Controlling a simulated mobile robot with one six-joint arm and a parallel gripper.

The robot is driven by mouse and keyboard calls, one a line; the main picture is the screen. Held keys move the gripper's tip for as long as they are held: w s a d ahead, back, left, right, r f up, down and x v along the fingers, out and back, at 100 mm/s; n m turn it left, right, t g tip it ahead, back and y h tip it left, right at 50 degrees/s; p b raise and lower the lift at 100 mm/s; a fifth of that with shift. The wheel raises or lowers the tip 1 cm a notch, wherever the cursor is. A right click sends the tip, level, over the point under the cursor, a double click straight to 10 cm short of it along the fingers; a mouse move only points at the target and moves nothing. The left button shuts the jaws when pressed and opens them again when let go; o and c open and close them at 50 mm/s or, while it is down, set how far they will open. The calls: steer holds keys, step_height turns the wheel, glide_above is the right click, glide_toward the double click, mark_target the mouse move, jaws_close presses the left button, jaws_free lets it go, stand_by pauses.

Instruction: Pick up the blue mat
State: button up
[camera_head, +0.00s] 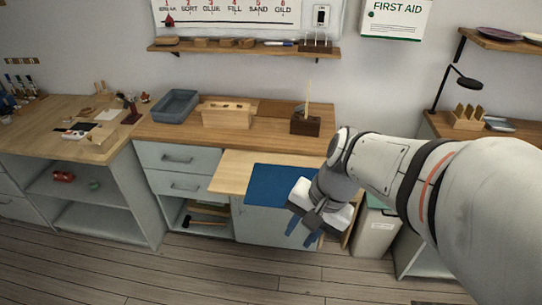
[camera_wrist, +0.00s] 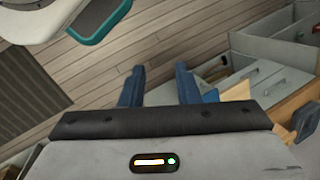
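The blue mat (camera_head: 272,181) lies flat on a light wooden pull-out board (camera_head: 232,170) at the front of the workbench in the head view. Its right part is hidden behind my gripper and wrist. My gripper (camera_head: 303,236) appears over the mat's front right side, with its blue fingers pointing down past the board's front edge. I cannot tell its exact height or distance from the mat. A small blue patch beside the right finger may be the mat.
On the workbench (camera_head: 170,128) stand a grey-blue tray (camera_head: 175,105), a wooden box (camera_head: 228,115) and a dark wooden block (camera_head: 305,123). Drawers (camera_head: 178,160) and an open shelf with a hammer (camera_head: 203,222) sit below. A white bin (camera_head: 375,232) stands to the right. The floor in front is clear.

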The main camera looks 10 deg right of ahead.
steer(key=w+a+f+m+t+y+b, duration=0.1)
steer(key=w+a+f+m+y+b, duration=0.1)
steer(key=w+f+m+y+b, duration=0.45)
steer(key=w+a+f+m+y+b, duration=0.2)
steer(key=w+f+m+b, duration=0.1)
steer(key=f+m, duration=0.65)
steer(key=w+d+f+m+t+h+b, duration=0.2)
steer(key=w+d+f+m+t+b, duration=0.9)
steer(key=m, duration=1.3)
steer(key=w, duration=0.2)
steer(key=w+a+t+p, duration=0.1)
steer(key=w, duration=0.2)
steer(key=w+t, duration=0.1)
steer(key=w, duration=0.2)
steer(key=shift+w+a, duration=0.1)
steer(key=shift+a, duration=0.2)
steer(key=shift+c, duration=0.2)
jaws_close()
